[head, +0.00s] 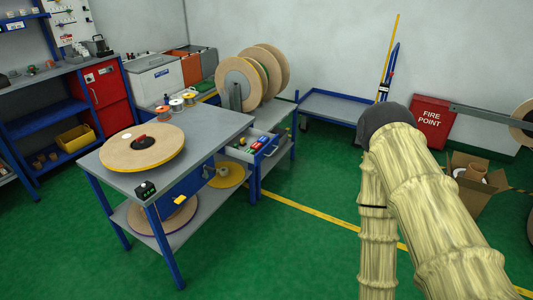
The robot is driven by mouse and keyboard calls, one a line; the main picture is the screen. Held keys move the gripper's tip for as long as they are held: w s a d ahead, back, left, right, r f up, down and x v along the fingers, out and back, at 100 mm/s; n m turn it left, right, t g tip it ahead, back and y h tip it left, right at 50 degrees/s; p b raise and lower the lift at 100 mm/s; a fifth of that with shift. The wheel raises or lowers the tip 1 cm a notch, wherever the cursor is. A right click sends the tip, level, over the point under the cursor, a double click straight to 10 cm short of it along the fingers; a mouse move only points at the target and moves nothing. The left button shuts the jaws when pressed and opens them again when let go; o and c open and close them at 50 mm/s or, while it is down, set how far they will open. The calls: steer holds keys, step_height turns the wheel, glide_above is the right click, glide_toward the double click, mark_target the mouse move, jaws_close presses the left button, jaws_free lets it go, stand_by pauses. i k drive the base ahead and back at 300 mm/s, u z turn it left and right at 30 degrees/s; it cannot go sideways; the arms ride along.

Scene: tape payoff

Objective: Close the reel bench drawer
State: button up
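The reel bench (279,113) stands behind the front table, with several large wooden-flanged reels (262,72) on it. Its drawer (270,146) is pulled out, with a grey inside and a blue front and handle. Small red, green, blue and yellow items lie in the drawer. The front table's corner stands close to its left side. My arm, in a pale yellow sleeve, rises at the right and bends back down, well to the right of the drawer. My gripper is out of the picture.
The front table (215,125) carries a wooden disc (142,147) and small spools. A yellow reel (226,174) sits low by the drawer. Green floor with a yellow line is clear right of the drawer. A cardboard box (480,188) stands at the right.

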mark_target(251, 135)
steer(key=u, duration=0.45)
steer(key=k, duration=0.5)
steer(key=u, duration=0.55)
steer(key=i, duration=1.45)
steer(key=z, duration=0.85)
